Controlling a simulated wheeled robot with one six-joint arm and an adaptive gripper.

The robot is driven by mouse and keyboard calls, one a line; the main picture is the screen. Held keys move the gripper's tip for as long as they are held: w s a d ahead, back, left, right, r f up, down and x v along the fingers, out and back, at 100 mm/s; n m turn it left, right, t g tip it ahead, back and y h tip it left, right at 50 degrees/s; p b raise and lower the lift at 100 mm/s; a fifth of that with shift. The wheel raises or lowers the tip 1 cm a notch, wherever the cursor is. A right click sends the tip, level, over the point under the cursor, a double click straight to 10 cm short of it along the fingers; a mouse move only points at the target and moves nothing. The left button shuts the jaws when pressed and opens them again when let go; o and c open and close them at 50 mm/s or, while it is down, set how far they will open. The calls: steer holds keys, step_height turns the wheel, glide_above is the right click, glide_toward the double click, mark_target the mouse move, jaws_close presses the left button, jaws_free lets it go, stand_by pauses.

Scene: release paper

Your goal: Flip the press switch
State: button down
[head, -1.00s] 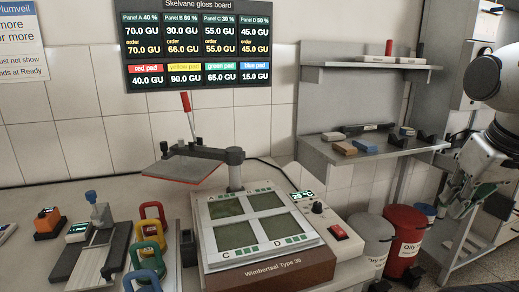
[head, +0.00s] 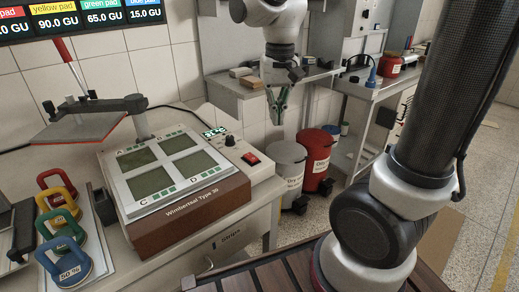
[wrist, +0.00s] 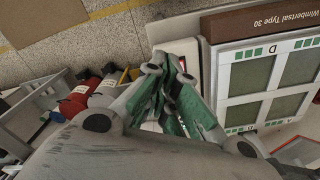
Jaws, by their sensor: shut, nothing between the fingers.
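The press (head: 190,205), marked Wimbertsal Type 30, stands on the bench with its four-panel plate (head: 165,165) facing up. Its red switch (head: 250,158) sits on the pale control box at the press's right side, below a dark knob (head: 230,140). My gripper (head: 278,122) is shut and empty, pointing down, above and to the right of the switch in the head view, apart from it. In the wrist view my gripper (wrist: 174,62) has its green-padded fingers together beside the press (wrist: 265,75). The fingers hide most of the control box there, and I cannot make out the switch.
The press's upper plate (head: 80,130) is swung out to the left with its red-tipped lever raised. Coloured weights (head: 62,225) stand at the left. A grey bin (head: 288,165) and a red bin (head: 316,155) stand on the floor beyond the bench.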

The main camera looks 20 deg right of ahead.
mark_target(251, 158)
steer(key=w+a+m, duration=0.3)
steer(key=w+m, duration=0.2)
steer(key=m, duration=0.7)
steer(key=shift+w+r, duration=0.15)
steer(key=shift+r, duration=0.2)
steer(key=shift+a, duration=0.1)
step_height(251, 158, down, 14)
